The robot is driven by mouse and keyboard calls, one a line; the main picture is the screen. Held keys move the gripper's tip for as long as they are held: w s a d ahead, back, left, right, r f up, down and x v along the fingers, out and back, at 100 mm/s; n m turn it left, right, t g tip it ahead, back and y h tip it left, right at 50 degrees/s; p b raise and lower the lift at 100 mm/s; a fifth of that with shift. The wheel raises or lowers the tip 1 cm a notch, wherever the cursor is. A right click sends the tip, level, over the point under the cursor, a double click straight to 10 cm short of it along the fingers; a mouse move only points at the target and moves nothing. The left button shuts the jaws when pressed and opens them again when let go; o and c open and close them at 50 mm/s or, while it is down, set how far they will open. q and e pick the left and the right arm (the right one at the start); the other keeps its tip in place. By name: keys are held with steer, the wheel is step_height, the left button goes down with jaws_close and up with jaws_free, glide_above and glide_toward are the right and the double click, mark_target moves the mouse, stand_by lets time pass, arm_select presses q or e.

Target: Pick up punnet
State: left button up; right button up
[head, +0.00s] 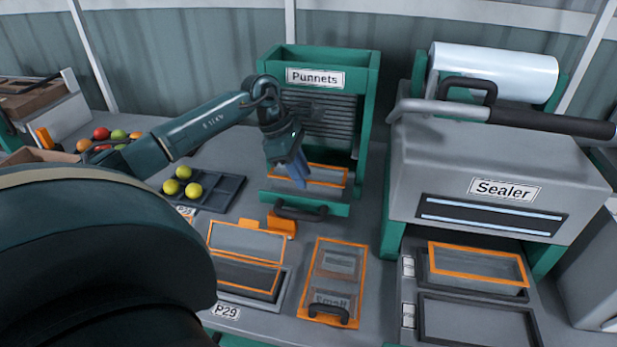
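A clear punnet with an orange rim (336,172) sits in the outlet at the bottom of the green dispenser (372,80) labelled "Punnets". My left gripper (298,172) points down at the left part of this punnet, and its blue fingers overlap it in the picture. The fingers hide part of the rim. I cannot tell whether they are open or shut, or whether they touch the punnet. My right gripper is not in view.
A dark tray (228,190) holds yellow tomatoes. Another orange-rimmed container (240,272) stands near the P29 label. An orange-framed panel (312,275) with a handle lies beside it. The grey sealer (440,170) stands right, with an orange-framed piece (480,265) below.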

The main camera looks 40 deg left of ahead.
arm_select(q)
steer(key=shift+w+d+f, duration=0.1)
steer(key=shift+d+f, duration=0.15)
steer(key=shift+f, duration=0.4)
steer(key=shift+c, duration=0.5)
jaws_close()
